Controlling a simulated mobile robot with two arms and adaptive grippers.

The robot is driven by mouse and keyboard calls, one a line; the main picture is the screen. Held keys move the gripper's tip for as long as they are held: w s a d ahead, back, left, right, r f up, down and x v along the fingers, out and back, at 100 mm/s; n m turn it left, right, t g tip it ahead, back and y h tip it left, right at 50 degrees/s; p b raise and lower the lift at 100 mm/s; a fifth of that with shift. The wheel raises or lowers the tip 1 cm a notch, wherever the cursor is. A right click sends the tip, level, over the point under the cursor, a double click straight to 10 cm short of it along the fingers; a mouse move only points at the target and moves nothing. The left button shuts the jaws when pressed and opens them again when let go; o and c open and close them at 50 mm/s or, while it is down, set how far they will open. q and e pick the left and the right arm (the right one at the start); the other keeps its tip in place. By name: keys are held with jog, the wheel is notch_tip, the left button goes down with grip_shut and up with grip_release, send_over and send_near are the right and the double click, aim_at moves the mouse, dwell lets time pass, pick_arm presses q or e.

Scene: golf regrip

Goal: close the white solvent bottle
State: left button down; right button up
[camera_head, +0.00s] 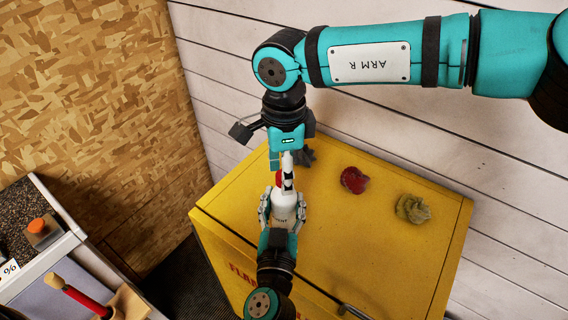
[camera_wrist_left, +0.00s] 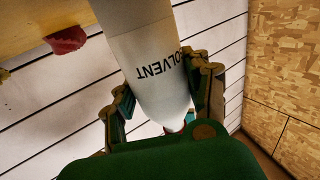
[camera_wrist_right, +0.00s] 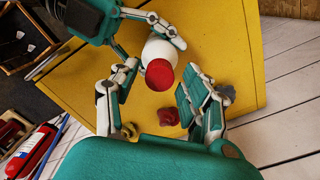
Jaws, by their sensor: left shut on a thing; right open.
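The white solvent bottle (camera_head: 281,214) stands above the yellow cabinet in the head view, held by my left gripper (camera_head: 283,206). The left wrist view shows both fingers pressed on the bottle (camera_wrist_left: 150,72) beside its SOLVENT lettering. A red cap (camera_wrist_right: 159,75) shows at the bottle's top in the right wrist view. I cannot tell whether it is seated tight. My right gripper (camera_wrist_right: 158,84) is open, with its fingers apart on either side of the cap and no clear contact. In the head view, its fingers partly hide the cap (camera_head: 279,179).
The yellow cabinet (camera_head: 372,254) has a crumpled red rag (camera_head: 353,180), a yellowish rag (camera_head: 412,208) and a dark grey one (camera_head: 304,156) on top. A plank wall (camera_head: 500,170) stands behind. A bench with a red-handled tool (camera_head: 85,298) is at lower left.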

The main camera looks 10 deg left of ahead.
grip_shut()
jog(key=m, duration=0.4)
jog(key=shift+m, duration=0.4)
jog(key=m, duration=0.3)
jog(key=shift+o, duration=0.7)
grip_release()
jog(key=shift+r, duration=0.1)
notch_tip(320, 180, up, 12)
